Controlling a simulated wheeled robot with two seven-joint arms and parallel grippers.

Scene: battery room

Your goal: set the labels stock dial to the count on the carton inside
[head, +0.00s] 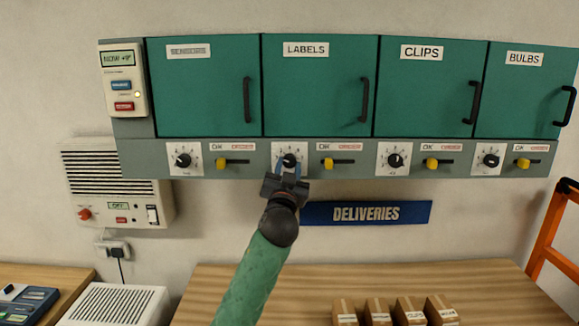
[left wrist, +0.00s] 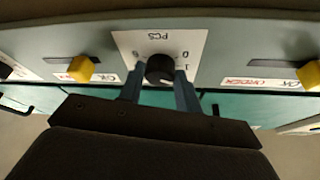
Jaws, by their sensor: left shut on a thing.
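The labels cabinet (head: 310,90) is a green door with a white LABELS sign, and it is closed, so any carton inside is hidden. The labels stock dial (head: 289,160) is a black knob on a white plate below that door. It also shows in the left wrist view (left wrist: 160,69), where the plate reads PCS. My left gripper (head: 287,170) is at the dial, with its two blue fingers (left wrist: 160,85) on either side of the knob, shut on it. The dial's exact setting is too small and partly covered to read. My right gripper is not in view.
Yellow OK/order sliders (head: 328,163) sit beside each dial. Closed doors for clips (head: 425,88) and bulbs (head: 525,90) are to the right. Several small cartons (head: 410,311) stand on the wooden table (head: 250,285) below. An orange ladder-like frame (head: 555,235) stands at right.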

